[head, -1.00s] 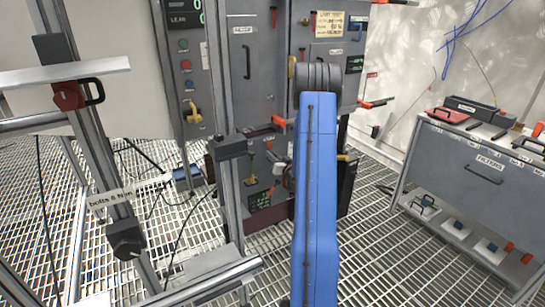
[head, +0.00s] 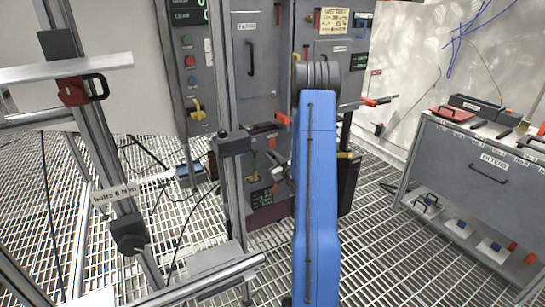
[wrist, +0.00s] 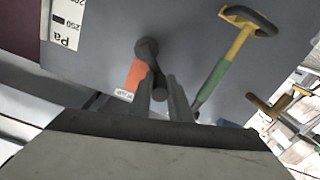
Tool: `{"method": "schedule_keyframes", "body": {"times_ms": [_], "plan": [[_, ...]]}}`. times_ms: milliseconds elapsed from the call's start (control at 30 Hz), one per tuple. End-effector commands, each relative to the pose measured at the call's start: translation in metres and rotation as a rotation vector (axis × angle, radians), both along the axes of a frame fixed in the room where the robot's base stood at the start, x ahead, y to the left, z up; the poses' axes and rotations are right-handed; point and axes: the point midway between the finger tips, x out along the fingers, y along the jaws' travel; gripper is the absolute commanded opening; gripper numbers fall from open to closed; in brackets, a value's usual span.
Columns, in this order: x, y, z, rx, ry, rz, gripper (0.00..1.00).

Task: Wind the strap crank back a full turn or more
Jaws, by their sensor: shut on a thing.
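In the wrist view, my gripper (wrist: 160,90) is shut on a dark grey rounded handle (wrist: 147,49), which appears to be the strap crank's grip. The fingers stand close together at its lower end. An orange piece (wrist: 136,74) and a small white label sit just left of the fingers. The label is too small to read surely. The rest of the crank is hidden by the fingers. In the head view, my blue arm hides the crank and most of my gripper, low in front of the grey cabinet (head: 257,115).
A yellow and green lever with a dark grip (wrist: 235,50) stands right of the fingers in the wrist view. In the head view, a metal frame (head: 95,150) stands at left and a grey filter bench (head: 485,172) at right. Grated floor is open between bench and cabinet.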

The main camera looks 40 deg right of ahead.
Motion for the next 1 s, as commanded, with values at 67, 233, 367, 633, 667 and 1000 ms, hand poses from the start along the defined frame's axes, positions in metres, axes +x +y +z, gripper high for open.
{"method": "schedule_keyframes", "body": {"times_ms": [67, 233, 367, 633, 667, 1000], "plan": [[0.0, 0.001, 0.0, -0.008, 0.002, 0.001, 0.0], [0.0, 0.001, -0.001, -0.012, 0.003, 0.001, 0.0], [0.0, 0.001, -0.001, -0.012, 0.003, 0.001, 0.0], [0.0, 0.001, -0.001, -0.011, 0.003, 0.001, 0.36], [0.0, 0.001, -0.001, -0.011, 0.003, 0.001, 0.36], [-0.013, 0.003, -0.001, -0.01, 0.005, 0.0, 0.36]]}}
